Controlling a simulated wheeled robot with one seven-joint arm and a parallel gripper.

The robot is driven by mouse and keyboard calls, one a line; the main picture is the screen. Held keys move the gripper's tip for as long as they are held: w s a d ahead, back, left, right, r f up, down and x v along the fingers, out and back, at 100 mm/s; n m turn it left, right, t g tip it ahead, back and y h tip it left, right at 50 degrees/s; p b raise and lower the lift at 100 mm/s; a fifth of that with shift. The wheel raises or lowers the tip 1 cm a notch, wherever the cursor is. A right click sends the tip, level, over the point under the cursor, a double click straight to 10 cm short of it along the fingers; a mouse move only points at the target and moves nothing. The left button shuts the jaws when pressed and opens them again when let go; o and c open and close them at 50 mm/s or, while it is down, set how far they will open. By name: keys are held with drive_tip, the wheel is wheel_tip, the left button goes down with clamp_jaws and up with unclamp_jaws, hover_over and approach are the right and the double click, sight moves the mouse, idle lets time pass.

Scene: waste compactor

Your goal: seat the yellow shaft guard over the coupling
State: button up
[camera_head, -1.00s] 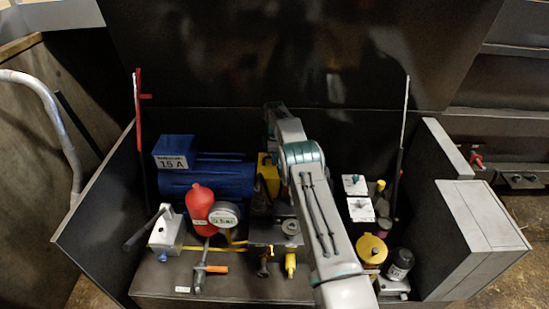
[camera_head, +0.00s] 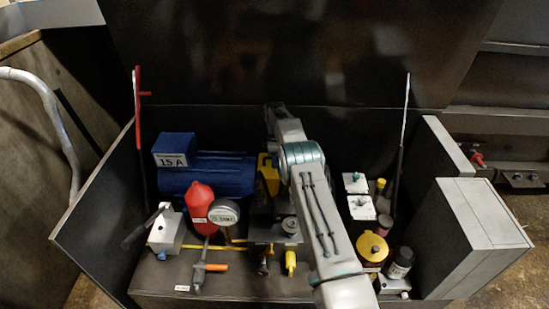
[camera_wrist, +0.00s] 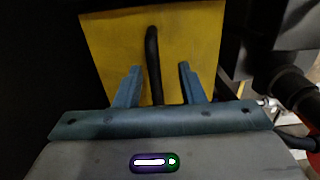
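The yellow shaft guard (camera_head: 268,175) stands beside the blue motor, partly hidden by my arm in the head view. In the wrist view the guard (camera_wrist: 105,50) is a flat yellow face with a black bar-like handle (camera_wrist: 153,60) running down its middle. My gripper (camera_wrist: 160,67) is open, with one finger on each side of the handle. Gaps show between both fingers and the handle. My gripper is hidden behind my arm in the head view. The coupling cannot be made out, so I cannot tell how the guard sits relative to it.
The blue motor (camera_head: 215,175) is left of the guard. A red bottle (camera_head: 199,205) and a round gauge (camera_head: 223,212) stand in front of it. Yellow-topped (camera_head: 372,248) and black (camera_head: 400,262) containers stand right of my arm. Dark bin walls enclose the area.

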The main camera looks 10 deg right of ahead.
drive_tip(key=s+r+m+p, duration=0.1)
drive_tip(key=s+r+m, duration=0.15)
drive_tip(key=r, duration=1.05)
drive_tip(key=s+r+m, duration=0.2)
drive_tip(key=s+r, duration=0.1)
drive_tip(key=r, duration=1.1)
drive_tip(key=s+r+m+t, duration=0.1)
drive_tip(key=s+r+m, duration=0.1)
drive_tip(key=s+r, duration=0.3)
drive_tip(key=s+r+m+t, duration=0.1)
drive_tip(key=s+r+m, duration=0.15)
drive_tip(key=s, duration=0.55)
drive_tip(key=s+f+m+p, duration=0.1)
drive_tip(key=s+f+m, duration=0.1)
drive_tip(key=s, duration=1.3)
drive_tip(key=s+f+m+t+p, duration=0.1)
drive_tip(key=s+m, duration=0.4)
drive_tip(key=s, duration=1)
drive_tip(key=shift+f, duration=0.4)
